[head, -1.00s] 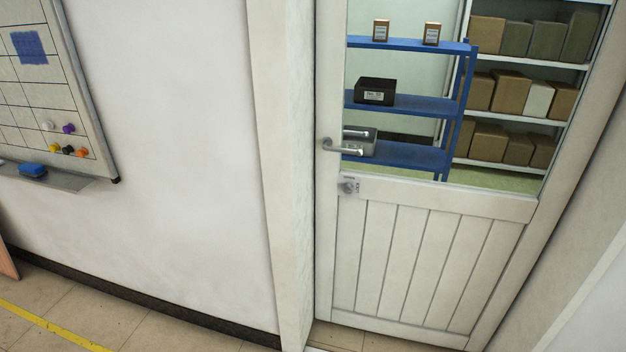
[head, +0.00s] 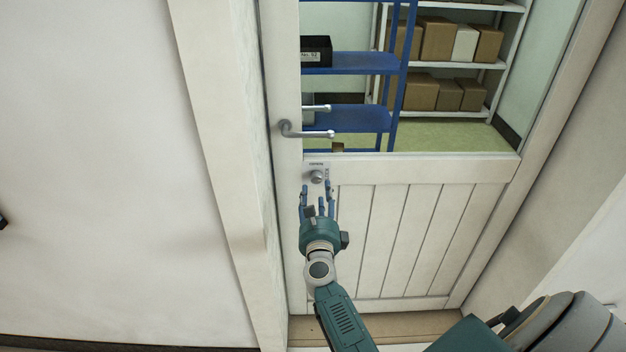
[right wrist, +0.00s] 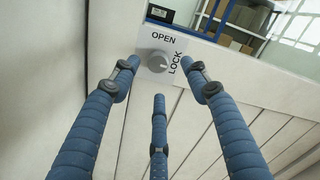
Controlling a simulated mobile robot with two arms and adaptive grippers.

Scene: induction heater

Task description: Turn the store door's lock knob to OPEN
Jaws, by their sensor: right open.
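The lock knob (head: 317,176) is a round grey knob on a small plate below the handle of the white store door (head: 365,240). In the right wrist view the knob (right wrist: 157,62) sits between the words OPEN, above it, and LOCK, to its right. Its pale mark seems to point toward LOCK. My right gripper (head: 318,196) is open just below the knob in the head view. In the right wrist view its blue fingers (right wrist: 165,85) spread on both sides of the knob and below it, apparently not touching it. My left gripper is not in view.
The lever handle (head: 306,131) sticks out just above the knob. The door frame (head: 222,150) stands close on the left. Through the window, a blue shelf (head: 350,62) and boxes (head: 438,40) show behind the door.

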